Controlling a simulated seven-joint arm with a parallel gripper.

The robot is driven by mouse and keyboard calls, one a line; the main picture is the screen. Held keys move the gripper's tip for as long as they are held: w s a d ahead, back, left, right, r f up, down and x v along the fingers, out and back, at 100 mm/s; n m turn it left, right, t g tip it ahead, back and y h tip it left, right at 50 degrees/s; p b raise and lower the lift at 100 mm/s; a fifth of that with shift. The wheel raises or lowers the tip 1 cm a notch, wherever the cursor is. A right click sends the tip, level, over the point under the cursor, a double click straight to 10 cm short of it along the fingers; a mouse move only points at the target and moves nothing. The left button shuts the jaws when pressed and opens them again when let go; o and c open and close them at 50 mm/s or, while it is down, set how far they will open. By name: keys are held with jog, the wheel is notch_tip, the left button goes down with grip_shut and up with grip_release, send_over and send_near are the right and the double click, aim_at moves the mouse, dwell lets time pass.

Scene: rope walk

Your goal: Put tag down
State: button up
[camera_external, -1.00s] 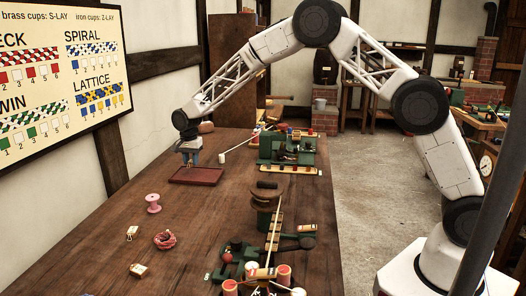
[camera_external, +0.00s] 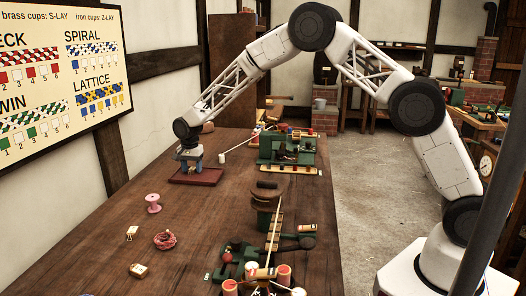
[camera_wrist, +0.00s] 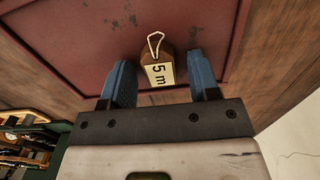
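The tag (camera_wrist: 160,75) is a small wooden block with a cream face reading "5 m" and a pale string loop. In the wrist view it rests on the dark red tray (camera_wrist: 70,40), between the two blue fingers of my gripper (camera_wrist: 160,82). A gap shows on each side of the tag, so my gripper is open around it. In the external view my gripper (camera_external: 190,167) is low over the same tray (camera_external: 207,177) at the far left of the table. The tag is hidden or too small to make out there.
A pink spool (camera_external: 153,203), a red rope coil (camera_external: 165,240) and two small tags (camera_external: 131,233) (camera_external: 138,270) lie on the near left table. Green machines stand at the right (camera_external: 288,148) and front (camera_external: 232,250).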

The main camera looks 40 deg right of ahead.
aim_at(193, 168)
jog(key=shift+r, duration=0.15)
notch_tip(193, 168, up, 12)
dwell(0.8)
dwell(0.6)
jog(key=s+d+r+n+t, duration=0.1)
jog(key=s+d+r+n, duration=0.1)
jog(key=s+d+r, duration=1.05)
jog(key=s+d+r+n, duration=0.2)
jog(key=s+d+r, duration=0.7)
jog(key=s+d, duration=0.55)
jog(key=s+d+f+n, duration=0.1)
jog(key=s+d, duration=0.4)
jog(key=s, duration=0.6)
jog(key=s+d+f+n+t, duration=0.1)
jog(key=s+d, duration=0.4)
jog(key=s, duration=0.6)
jog(key=s+d+f+n, duration=0.2)
jog(key=s+d, duration=0.4)
jog(key=s, duration=0.5)
jog(key=shift+s+n+t, duration=0.15)
jog(key=shift+n+t, duration=0.15)
jog(key=shift+n, duration=0.1)
